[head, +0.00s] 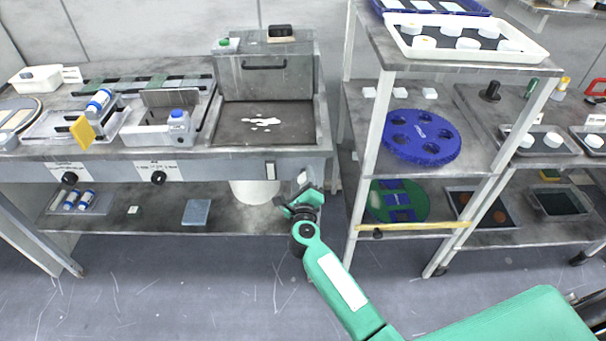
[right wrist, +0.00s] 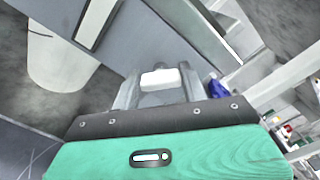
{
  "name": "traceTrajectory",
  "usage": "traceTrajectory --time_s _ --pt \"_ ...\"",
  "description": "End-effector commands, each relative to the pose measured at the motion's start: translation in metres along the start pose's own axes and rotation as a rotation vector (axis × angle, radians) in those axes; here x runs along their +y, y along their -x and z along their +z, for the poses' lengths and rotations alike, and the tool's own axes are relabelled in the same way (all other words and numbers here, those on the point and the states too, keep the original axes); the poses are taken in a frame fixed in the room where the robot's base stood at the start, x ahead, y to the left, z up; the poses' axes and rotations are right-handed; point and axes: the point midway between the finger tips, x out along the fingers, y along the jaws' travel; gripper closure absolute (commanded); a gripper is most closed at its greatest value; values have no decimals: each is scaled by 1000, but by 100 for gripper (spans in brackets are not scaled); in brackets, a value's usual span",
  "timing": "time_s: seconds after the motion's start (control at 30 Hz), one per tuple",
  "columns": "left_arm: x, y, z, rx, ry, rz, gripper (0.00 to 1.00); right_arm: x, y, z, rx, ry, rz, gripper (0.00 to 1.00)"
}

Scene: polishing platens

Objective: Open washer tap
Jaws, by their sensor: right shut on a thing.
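The washer is a steel basin (head: 235,137) with a dark floor and a whitish puddle, set in the right end of the left bench. A small white block, apparently its tap (head: 302,178), is at the bench's front right corner. My right gripper (head: 301,191) is at that corner, below the basin. In the right wrist view the white tap (right wrist: 158,79) sits between the two fingers of the right gripper (right wrist: 158,88), which is shut on it. The fingers partly hide the tap in the head view. My left gripper is not in view.
A white bucket (head: 255,190) stands under the basin, left of my right gripper. A shelf rack (head: 357,185) with a blue disc (head: 421,137) stands close on the right. Two black knobs (head: 158,178) are on the bench front. The floor in front is clear.

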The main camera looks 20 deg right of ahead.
Motion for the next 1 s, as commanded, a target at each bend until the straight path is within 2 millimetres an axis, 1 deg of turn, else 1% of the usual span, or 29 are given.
traceTrajectory --time_s 0.03,0.3,0.53,0.73,1.0 --pt "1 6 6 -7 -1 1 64 -2 1 2 2 32 5 79" --pt "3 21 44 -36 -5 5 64 0 1 2 3 271 6 79" --pt "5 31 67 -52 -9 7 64 2 1 0 1 437 5 79" --pt "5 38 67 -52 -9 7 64 3 1 -1 1 531 4 79" --pt "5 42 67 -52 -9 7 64 5 1 -2 0 585 4 79"
